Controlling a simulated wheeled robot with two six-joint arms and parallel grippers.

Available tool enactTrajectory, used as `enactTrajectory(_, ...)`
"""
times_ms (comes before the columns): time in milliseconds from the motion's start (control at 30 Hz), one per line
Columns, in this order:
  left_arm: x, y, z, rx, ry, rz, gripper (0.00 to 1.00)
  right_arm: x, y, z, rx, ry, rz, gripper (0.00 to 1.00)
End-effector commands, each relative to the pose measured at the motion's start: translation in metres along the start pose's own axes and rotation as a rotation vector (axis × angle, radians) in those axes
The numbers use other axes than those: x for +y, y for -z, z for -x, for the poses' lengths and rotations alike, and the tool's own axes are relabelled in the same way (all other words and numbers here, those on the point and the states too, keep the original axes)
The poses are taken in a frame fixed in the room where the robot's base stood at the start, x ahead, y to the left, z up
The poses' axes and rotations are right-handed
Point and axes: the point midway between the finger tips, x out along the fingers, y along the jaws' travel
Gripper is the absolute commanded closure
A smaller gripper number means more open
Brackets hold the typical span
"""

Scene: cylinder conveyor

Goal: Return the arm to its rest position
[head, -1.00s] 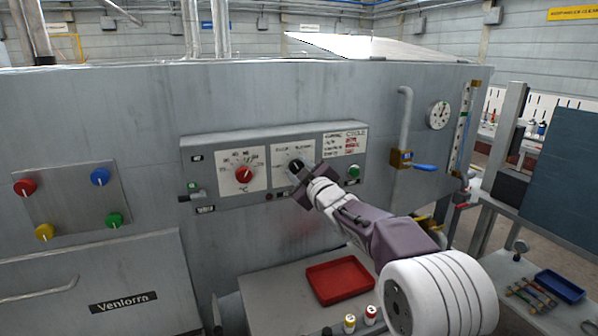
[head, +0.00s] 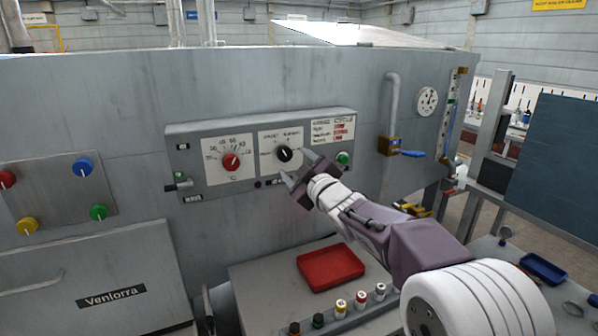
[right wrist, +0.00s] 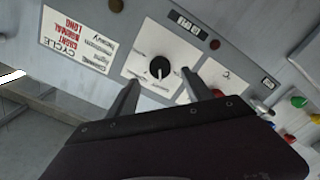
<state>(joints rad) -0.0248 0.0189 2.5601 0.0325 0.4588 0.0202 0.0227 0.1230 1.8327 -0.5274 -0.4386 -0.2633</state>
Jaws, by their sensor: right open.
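My right gripper (head: 298,170) is open and empty in front of the control panel (head: 190,127), just right of and below the black knob (head: 284,154). In the right wrist view the black knob (right wrist: 160,67) shows beyond and between the two spread fingers (right wrist: 160,95), clear of both. My right arm reaches in from the lower right. My left gripper is not in view.
A red temperature knob (head: 231,161) and a green button (head: 343,158) flank the black knob. A blue-handled valve (head: 411,153) is at right.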

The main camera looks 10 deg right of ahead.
Motion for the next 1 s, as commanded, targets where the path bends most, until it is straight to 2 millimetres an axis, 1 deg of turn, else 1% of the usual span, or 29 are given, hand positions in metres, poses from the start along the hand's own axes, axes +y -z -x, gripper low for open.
enactTrajectory(33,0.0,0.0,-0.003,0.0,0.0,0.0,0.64,0.0,-0.001,0.01,0.001,-0.002,0.001,0.41)
enactTrajectory(100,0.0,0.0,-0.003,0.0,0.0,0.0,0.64,0.001,0.0,0.02,0.0,-0.002,0.0,0.41)
enactTrajectory(200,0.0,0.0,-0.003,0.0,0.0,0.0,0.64,0.0,0.0,0.027,-0.001,0.0,0.0,0.41)
enactTrajectory(500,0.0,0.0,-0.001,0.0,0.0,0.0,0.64,0.001,0.001,0.029,0.0,0.001,0.0,0.41)
enactTrajectory(567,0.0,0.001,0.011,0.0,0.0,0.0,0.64,0.007,0.013,0.028,0.005,0.005,0.0,0.41)
enactTrajectory(600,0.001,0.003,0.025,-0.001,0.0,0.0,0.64,0.011,0.024,0.028,0.004,0.016,-0.002,0.41)
enactTrajectory(633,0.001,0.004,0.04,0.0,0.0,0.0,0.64,0.006,0.023,0.031,-0.024,0.043,-0.024,0.41)
enactTrajectory(667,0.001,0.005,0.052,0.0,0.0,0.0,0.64,-0.008,0.008,0.037,-0.091,0.079,-0.068,0.41)
enactTrajectory(700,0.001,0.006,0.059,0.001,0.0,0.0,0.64,-0.029,-0.022,0.048,-0.204,0.121,-0.135,0.41)
enactTrajectory(767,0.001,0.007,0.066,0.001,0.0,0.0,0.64,-0.061,-0.066,0.073,-0.386,0.179,-0.241,0.41)
enactTrajectory(800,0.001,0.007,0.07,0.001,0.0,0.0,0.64,-0.083,-0.092,0.095,-0.508,0.216,-0.307,0.41)
enactTrajectory(867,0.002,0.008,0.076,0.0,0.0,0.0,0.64,-0.113,-0.125,0.132,-0.687,0.264,-0.401,0.41)
enactTrajectory(900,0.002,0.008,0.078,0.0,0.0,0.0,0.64,-0.133,-0.144,0.159,-0.803,0.293,-0.459,0.41)
enactTrajectory(967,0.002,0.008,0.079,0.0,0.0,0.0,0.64,-0.159,-0.165,0.2,-0.966,0.329,-0.539,0.41)
enactTrajectory(1000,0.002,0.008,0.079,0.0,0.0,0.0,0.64,-0.174,-0.176,0.226,-1.064,0.347,-0.588,0.41)
